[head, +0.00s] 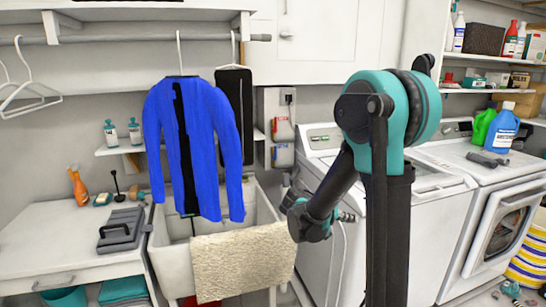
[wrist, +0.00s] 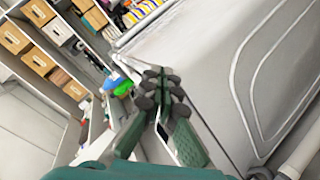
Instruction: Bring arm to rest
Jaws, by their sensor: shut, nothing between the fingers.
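My arm rises in front of me in the head view, teal and black, with its shoulder at right of centre. It bends down and left to a dark joint in front of the washer and beside the utility sink. I cannot make out my gripper's fingers clearly in the head view. In the wrist view my gripper (wrist: 160,92) shows teal fingers with dark knobs drawn together, shut and empty. It is near a white machine's side panel (wrist: 225,85), apart from any object I can see it holding.
The washer (head: 425,180) and dryer (head: 490,190) stand at right. The sink (head: 262,208) with a beige towel (head: 240,262) is left of my arm. A blue shirt (head: 195,145) hangs above it. A blue jug (head: 502,128) stands on the dryer. A left counter (head: 60,235) holds a grey case.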

